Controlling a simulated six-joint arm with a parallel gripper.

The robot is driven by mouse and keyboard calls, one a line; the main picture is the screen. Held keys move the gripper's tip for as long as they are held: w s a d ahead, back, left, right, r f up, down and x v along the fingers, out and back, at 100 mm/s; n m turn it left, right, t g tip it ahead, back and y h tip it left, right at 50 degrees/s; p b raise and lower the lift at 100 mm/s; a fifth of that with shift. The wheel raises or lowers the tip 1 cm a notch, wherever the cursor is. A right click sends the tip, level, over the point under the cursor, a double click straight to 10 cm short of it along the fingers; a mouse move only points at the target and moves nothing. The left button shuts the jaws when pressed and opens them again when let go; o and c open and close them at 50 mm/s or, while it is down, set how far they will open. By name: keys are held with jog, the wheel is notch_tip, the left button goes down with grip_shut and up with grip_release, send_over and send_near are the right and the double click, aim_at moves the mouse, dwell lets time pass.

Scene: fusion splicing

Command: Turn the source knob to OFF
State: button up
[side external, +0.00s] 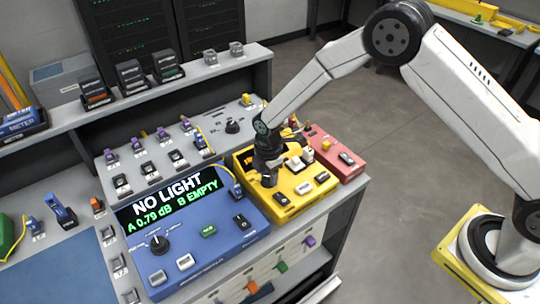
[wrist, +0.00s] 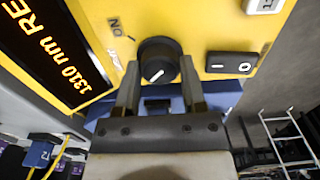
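The source is a yellow box (side external: 307,183), and in the wrist view its yellow face (wrist: 200,20) fills the top. Its round black knob (wrist: 158,62) carries a white pointer mark towards its lower left. A short printed label (wrist: 115,24) sits up and left of the knob. My gripper (wrist: 160,68) has one finger on each side of the knob, very close to its rim. I cannot tell whether the fingers touch it. In the side view my gripper (side external: 268,175) is down over the yellow box and hides the knob.
A black rocker switch (wrist: 230,64) lies right of the knob, and a display (wrist: 60,50) reads "1310 nm RE" on the left. A blue meter (side external: 190,240) showing "NO LIGHT" stands left of the yellow box. A red box (side external: 330,150) stands behind right.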

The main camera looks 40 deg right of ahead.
aim_at(269, 176)
jog(key=o, duration=0.4)
jog(key=shift+r, duration=0.1)
jog(key=shift+r, duration=3.8)
jog(key=shift+d, duration=0.1)
jog(key=shift+s+d+r+m, duration=0.3)
jog(key=shift+d+r+m, duration=0.05)
jog(key=shift+r+m, duration=0.05)
jog(key=s+d+r+m+t, duration=0.1)
jog(key=s+d+r+m, duration=0.2)
jog(key=s+d+m, duration=0.3)
jog(key=s+d+r+m+t, duration=0.1)
jog(key=s+d+r+m, duration=0.3)
jog(key=s+m, duration=0.7)
jog(key=s+d, duration=0.2)
jog(key=shift+s+d+t, duration=0.25)
jog(key=shift+d+t, duration=0.05)
